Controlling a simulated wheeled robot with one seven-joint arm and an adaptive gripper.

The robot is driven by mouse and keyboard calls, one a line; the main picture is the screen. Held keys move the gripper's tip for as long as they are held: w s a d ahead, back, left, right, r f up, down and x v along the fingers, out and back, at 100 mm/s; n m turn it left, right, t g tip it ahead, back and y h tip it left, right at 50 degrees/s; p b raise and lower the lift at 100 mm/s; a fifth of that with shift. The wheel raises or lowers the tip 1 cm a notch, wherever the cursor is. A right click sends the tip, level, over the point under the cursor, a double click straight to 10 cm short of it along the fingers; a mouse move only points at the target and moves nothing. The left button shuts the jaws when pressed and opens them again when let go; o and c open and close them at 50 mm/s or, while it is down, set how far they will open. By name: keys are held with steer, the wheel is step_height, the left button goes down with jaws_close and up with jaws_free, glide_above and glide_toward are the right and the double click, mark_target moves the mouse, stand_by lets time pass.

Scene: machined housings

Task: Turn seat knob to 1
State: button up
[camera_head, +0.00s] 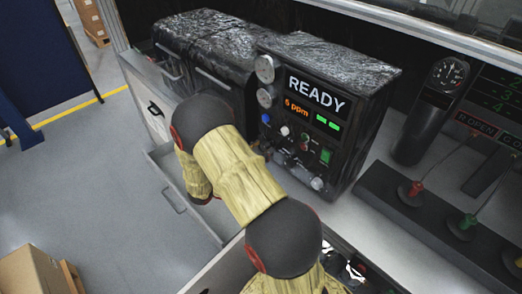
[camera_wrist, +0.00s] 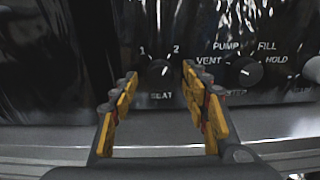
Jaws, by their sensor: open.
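The seat knob (camera_wrist: 160,73) is a small dark round knob on the black front panel in the wrist view, with "1" at its upper left, "2" at its upper right and "SEAT" below. Its white mark appears to point right and up, toward the 2 side. My gripper (camera_wrist: 159,76) is open, its yellow-padded fingers on either side of the knob in the picture. I cannot tell whether they reach it or touch it. In the head view my arm hides the gripper and the lower left panel.
A second knob (camera_wrist: 243,72), labelled PUMP, VENT, FILL and HOLD, sits just right of the right finger. Open drawers (camera_head: 185,215) are at the left. Red and green levers (camera_head: 415,188) stand at the right.

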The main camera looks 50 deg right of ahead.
steer(key=shift+d, duration=0.25)
steer(key=shift+c, duration=0.7)
steer(key=c, duration=1)
